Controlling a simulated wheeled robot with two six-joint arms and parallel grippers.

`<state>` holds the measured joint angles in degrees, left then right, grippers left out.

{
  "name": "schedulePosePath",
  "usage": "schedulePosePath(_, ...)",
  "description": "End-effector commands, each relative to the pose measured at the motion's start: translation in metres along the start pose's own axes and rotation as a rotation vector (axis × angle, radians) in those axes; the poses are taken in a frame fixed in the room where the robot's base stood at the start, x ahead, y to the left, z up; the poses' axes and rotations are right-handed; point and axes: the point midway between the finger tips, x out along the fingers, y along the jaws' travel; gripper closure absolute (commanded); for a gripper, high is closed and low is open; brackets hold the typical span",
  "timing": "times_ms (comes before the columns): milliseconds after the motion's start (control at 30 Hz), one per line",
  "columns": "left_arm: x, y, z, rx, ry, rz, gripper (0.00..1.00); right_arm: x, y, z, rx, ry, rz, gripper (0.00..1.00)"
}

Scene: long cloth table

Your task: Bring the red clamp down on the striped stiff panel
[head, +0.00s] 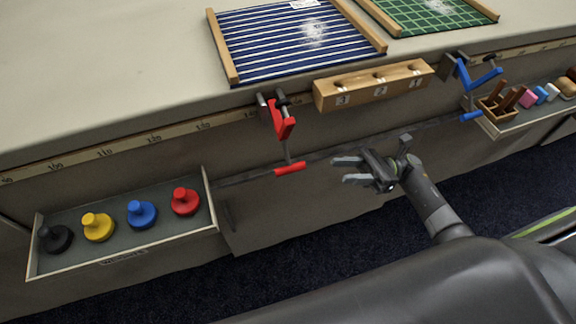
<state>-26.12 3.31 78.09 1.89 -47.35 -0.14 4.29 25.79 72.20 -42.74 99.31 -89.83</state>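The red clamp (281,122) sits at the table's front edge, just below the striped panel's front edge. Its lower bar ends in a red handle (290,168). The striped stiff panel (290,42) is dark blue with white stripes, lies flat on the table between wooden side strips, and has a whitish patch near its middle. Whether the clamp touches the panel cannot be told. My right gripper (347,170) is right of the red handle, apart from it, with its two fingers spread and nothing between them. My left gripper is not in view.
A wooden block numbered 3, 2, 1 (372,86) is right of the red clamp. A blue clamp (475,76) and a green checked panel (432,12) are farther right. A tray (130,259) of coloured knobbed pieces hangs at left. A dark rail (340,148) runs along the table front.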

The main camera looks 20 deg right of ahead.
Motion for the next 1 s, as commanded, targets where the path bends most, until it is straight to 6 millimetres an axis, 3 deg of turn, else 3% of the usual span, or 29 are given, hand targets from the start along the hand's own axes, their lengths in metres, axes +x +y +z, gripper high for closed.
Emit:
schedulePosePath(567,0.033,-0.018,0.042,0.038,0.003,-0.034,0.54,0.068,0.000,0.002,0.001,-0.004,-0.002,0.62)
schedulePosePath(1000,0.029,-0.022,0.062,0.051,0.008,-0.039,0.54,0.139,0.000,0.002,0.001,-0.003,-0.002,0.62)
